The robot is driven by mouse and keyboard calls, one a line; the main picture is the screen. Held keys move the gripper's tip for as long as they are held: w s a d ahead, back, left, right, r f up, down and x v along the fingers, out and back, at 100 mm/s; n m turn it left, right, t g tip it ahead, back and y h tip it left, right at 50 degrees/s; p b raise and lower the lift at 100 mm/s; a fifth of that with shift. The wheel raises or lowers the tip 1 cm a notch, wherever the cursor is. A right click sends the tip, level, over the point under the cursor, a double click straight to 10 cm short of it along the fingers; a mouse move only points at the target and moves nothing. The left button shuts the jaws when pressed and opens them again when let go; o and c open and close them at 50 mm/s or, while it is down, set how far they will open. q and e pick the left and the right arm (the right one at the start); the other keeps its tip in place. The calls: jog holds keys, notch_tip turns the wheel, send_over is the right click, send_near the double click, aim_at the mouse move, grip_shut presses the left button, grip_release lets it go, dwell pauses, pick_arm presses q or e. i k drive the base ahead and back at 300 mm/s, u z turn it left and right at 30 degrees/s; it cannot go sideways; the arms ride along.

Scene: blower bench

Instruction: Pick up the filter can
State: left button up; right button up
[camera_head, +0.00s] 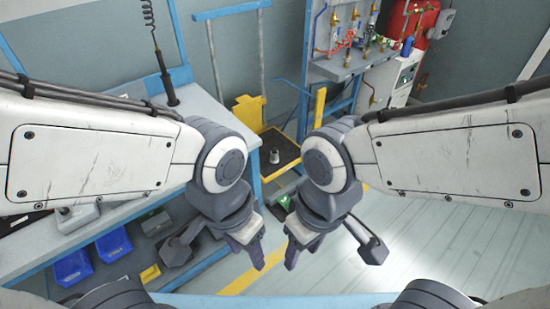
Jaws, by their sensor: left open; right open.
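A small pale grey can (275,157), which looks like the filter can, stands on the black top of a yellow-edged stand (284,143) in the middle of the view. It is small in the picture, so its details are unclear. My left gripper (251,258) hangs pointing down, open and empty, nearer to me than the can. My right gripper (301,252) hangs beside it, also open and empty. Both are well apart from the can, which shows in the gap between my two arms.
A blue-framed bench (205,115) runs along the left, with blue bins (72,266) under it. A blue rack with pipes and gauges (350,62) and a red tank (412,18) stand at the back right. The floor (430,240) at right is clear.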

aim_at(274, 159)
jog(key=z, duration=1.8)
jog(key=i, duration=0.85)
jog(key=u, duration=2.95)
